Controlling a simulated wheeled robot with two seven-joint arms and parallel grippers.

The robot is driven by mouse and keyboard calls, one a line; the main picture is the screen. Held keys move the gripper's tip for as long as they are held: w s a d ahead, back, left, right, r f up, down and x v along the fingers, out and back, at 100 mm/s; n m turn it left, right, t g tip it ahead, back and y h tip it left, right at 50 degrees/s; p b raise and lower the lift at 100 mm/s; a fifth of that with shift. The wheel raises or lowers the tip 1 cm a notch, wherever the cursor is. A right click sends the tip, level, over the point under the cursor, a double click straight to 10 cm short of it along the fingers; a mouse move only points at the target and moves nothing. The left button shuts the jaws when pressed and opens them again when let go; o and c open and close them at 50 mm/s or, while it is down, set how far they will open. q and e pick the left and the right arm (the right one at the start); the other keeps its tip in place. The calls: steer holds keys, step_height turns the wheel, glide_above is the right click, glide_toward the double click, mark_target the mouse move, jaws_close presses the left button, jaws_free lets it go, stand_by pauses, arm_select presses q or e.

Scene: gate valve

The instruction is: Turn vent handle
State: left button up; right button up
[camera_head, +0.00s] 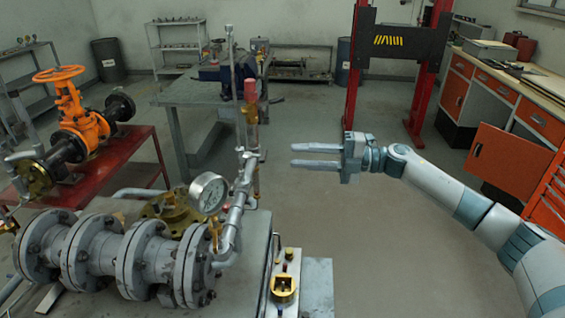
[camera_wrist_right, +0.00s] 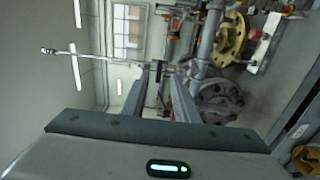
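A grey pipe assembly (camera_head: 236,205) with a round pressure gauge (camera_head: 209,193) rises from the flanged grey valve body (camera_head: 110,252). A thin grey upright rod (camera_head: 233,85) and a red-topped brass fitting (camera_head: 251,100) stand on it; I cannot tell for certain which is the vent handle. My right gripper (camera_head: 315,155) is open and empty, to the right of the fitting and apart from it, its fingers pointing left. In the right wrist view the rod (camera_wrist_right: 105,57) runs sideways beyond the open fingers. My left gripper is not in view.
An orange valve with a handwheel (camera_head: 59,74) stands on a red table (camera_head: 125,150) at left. A grey workbench (camera_head: 190,95) is behind. A red two-post frame (camera_head: 425,85) and orange drawers (camera_head: 548,205) are at right. The floor around my right gripper is clear.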

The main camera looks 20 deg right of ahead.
steer(key=b+v, duration=0.2)
steer(key=v, duration=0.5)
steer(key=shift+d, duration=0.3)
steer(key=shift+s, duration=0.1)
